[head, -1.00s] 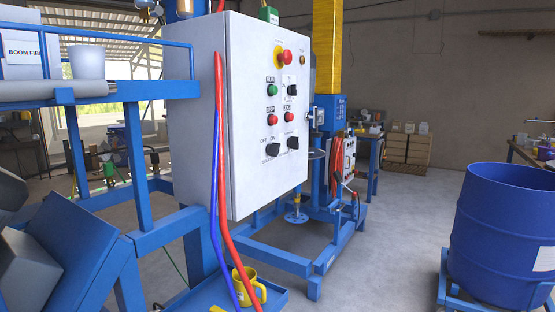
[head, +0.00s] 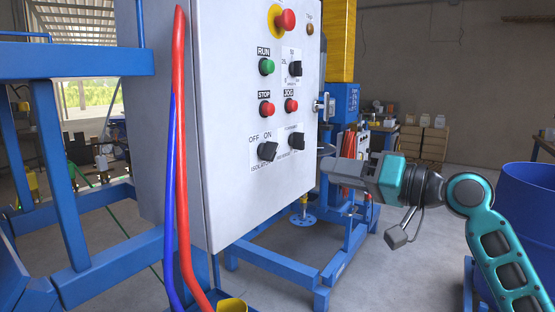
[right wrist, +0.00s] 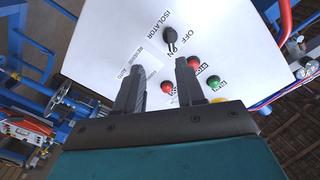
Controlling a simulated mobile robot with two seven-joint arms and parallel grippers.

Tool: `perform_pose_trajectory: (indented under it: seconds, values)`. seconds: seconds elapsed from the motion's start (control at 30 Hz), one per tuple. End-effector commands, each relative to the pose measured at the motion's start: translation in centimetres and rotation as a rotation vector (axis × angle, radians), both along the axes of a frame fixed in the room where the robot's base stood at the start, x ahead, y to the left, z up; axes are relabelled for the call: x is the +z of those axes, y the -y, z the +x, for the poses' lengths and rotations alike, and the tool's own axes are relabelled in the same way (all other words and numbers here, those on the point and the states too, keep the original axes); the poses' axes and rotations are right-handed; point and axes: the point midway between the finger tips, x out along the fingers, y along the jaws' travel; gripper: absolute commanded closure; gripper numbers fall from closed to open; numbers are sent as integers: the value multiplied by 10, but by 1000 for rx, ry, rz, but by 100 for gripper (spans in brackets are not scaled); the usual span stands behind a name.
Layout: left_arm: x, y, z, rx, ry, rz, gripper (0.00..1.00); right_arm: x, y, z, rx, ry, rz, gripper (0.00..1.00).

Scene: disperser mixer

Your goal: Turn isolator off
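The isolator switch (head: 267,150) is a black rotary knob low on the front of the grey control box (head: 240,200), with OFF and ON printed above it. In the right wrist view the isolator knob (right wrist: 170,36) is beyond the fingertips, and its handle seems to point towards ON. My right gripper (head: 328,168) is to the right of the panel, apart from the knob. In the right wrist view its two fingers (right wrist: 160,78) are spread with nothing between them. My left gripper is not in view.
A second black knob (head: 297,141) is right of the isolator. Above are red stop (head: 267,109) and jog (head: 291,105) buttons, a green run button (head: 267,66) and a red emergency button (head: 286,20). Red and blue hoses (head: 181,180) hang at the box's left edge. A blue drum (head: 530,200) stands right.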

Motion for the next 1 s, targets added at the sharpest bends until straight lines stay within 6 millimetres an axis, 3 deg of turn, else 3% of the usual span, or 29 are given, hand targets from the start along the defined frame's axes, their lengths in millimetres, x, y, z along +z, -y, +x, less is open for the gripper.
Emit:
perform_pose_trajectory:
  seconds: [0.17, 0.7, 1.0]
  values:
    - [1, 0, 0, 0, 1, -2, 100, 19, -6, -2, 34, 8, 12, 62]
    - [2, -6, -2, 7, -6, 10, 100, 19, -89, 53, 35, 7, 13, 62]
    - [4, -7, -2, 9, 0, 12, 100, 18, -109, 67, 33, 9, 12, 62]
